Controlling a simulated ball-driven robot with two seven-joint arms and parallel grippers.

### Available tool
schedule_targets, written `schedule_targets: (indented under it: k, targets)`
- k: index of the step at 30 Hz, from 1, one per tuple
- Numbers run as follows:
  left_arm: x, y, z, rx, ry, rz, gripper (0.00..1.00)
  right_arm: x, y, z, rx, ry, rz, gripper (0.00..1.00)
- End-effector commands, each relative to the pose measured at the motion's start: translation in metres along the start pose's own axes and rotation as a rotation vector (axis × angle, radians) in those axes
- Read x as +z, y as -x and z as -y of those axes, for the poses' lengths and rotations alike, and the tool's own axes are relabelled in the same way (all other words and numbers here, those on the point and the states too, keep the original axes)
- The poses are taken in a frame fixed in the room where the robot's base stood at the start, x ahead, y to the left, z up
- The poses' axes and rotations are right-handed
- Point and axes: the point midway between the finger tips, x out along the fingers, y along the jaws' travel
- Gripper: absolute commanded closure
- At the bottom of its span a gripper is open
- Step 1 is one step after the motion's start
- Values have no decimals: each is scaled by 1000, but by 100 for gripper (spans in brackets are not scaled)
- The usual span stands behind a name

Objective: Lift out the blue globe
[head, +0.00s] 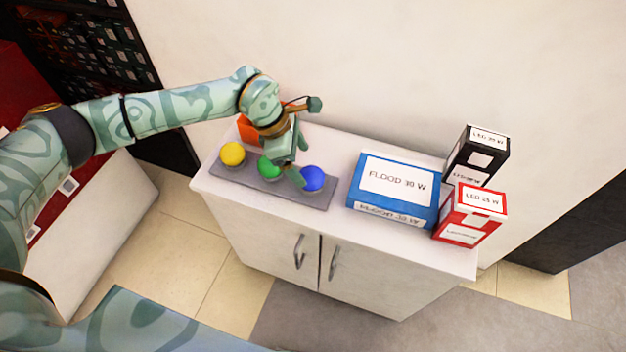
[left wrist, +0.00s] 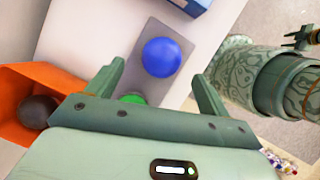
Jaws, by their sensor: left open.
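The blue globe (head: 312,178) sits at the right end of a grey tray (head: 318,200) on the white cabinet, next to a green globe (head: 268,167) and a yellow globe (head: 232,153). My left gripper (head: 300,166) is over the tray, close beside the blue globe. In the left wrist view the blue globe (left wrist: 161,57) shows beyond and between the two open fingers (left wrist: 160,85), and nothing is held. The green globe (left wrist: 132,98) is mostly hidden behind the gripper there.
An orange box (head: 247,128) stands behind the tray; in the left wrist view it holds a dark round thing (left wrist: 38,112). A blue box (head: 392,192), a black box (head: 478,155) and a red box (head: 468,215) stand to the right.

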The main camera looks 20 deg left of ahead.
Motion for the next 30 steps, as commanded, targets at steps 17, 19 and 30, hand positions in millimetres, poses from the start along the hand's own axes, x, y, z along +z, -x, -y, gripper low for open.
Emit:
schedule_targets:
  k: [17, 19, 30]
  targets:
    - [0, -71, 2, -3, 2, 1, 20, 1, -28, 1, -6, 0, 12, 64]
    - [0, -73, 2, 0, 1, 1, 20, 1, -28, 2, -7, 0, 13, 64]
    - [1, -70, 1, 2, 1, 1, 69, 0, -27, 2, -6, 0, 11, 64]
